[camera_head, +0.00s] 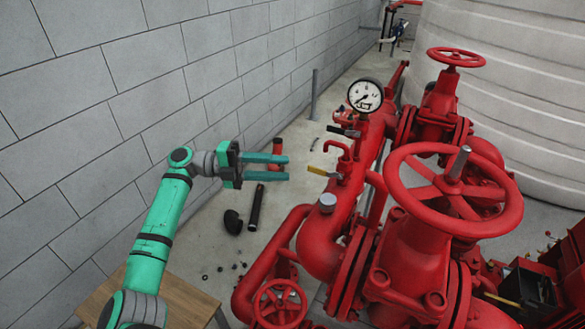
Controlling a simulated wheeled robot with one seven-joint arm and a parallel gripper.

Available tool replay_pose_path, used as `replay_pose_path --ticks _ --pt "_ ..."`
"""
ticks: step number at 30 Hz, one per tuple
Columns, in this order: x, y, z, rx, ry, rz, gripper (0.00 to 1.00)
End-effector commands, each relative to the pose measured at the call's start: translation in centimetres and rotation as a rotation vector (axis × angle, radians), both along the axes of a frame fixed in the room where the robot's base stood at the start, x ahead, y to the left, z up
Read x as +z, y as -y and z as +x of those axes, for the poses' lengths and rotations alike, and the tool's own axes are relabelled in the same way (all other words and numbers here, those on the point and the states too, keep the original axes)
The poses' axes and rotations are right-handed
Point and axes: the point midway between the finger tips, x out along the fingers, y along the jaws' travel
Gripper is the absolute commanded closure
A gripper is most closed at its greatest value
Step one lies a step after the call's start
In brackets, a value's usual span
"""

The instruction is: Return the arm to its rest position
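My arm (159,237) is teal with grey and black joints and rises from the lower left of the head view. It is bent at an upper joint near the block wall. My gripper (284,168) points right, toward the red pumpset (335,215). Its two teal fingers are apart, with a clear gap and nothing between them. The fingertips are a little left of the yellow-handled valve (322,172), and I see no contact with it.
A grey block wall (110,75) runs along the left. A wooden table (178,302) is below my arm. A black pipe (256,208), a black elbow (233,222) and small parts lie on the floor. A large red handwheel (408,203), pressure gauge (365,96) and pale tank (510,90) stand right.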

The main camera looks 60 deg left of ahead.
Motion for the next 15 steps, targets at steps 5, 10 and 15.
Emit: replay_pose_path --ticks 5,10,15 --pt "0.0 -1.3 -1.5 0.008 0.0 0.0 0.66" --pt "0.0 -1.5 -1.9 0.009 0.001 -0.001 0.66" --pt "0.0 -1.5 -1.8 0.008 0.0 0.0 0.66"
